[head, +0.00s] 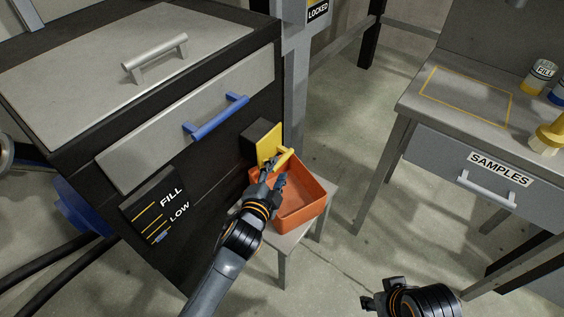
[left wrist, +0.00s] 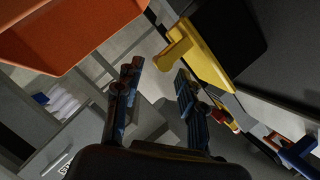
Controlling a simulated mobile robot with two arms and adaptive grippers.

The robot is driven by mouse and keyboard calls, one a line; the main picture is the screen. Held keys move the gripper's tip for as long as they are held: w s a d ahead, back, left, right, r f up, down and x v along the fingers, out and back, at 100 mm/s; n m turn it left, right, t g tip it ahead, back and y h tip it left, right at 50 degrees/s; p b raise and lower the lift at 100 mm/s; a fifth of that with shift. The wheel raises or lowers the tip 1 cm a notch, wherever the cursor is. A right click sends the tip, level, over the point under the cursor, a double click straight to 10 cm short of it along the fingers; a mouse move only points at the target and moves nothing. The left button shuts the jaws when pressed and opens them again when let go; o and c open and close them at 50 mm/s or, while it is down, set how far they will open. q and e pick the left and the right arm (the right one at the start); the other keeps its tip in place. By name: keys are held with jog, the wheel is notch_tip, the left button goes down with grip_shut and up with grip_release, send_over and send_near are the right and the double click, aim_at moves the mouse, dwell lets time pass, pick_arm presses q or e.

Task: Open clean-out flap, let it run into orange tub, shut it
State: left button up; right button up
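The yellow clean-out flap (head: 268,142) lies against the front of a dark chute on the black machine, with a yellow handle (head: 284,157) sticking out. The orange tub (head: 314,212) stands below and in front of it; the part of its inside that shows is bare. My left gripper (head: 275,174) is over the tub's near-left edge, just short of the handle. In the left wrist view its fingers (left wrist: 157,72) are apart with nothing between them. The handle (left wrist: 178,48) is ahead of the right finger there, apparently apart from it. My right gripper (head: 376,296) is low in the head view, its fingers unclear.
The tub stands on a small grey stool (head: 286,240). A blue handle (head: 216,118) is on the machine above the flap, and a FILL/LOW gauge (head: 157,208) is at its left. A grey samples table (head: 450,150) stands at the right, with open floor between.

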aim_at(279, 166)
pick_arm(q)
jog(key=b+x, duration=0.1)
jog(key=x, duration=0.4)
jog(key=shift+w+d+f, duration=0.1)
jog(key=shift+w, duration=0.2)
grip_shut()
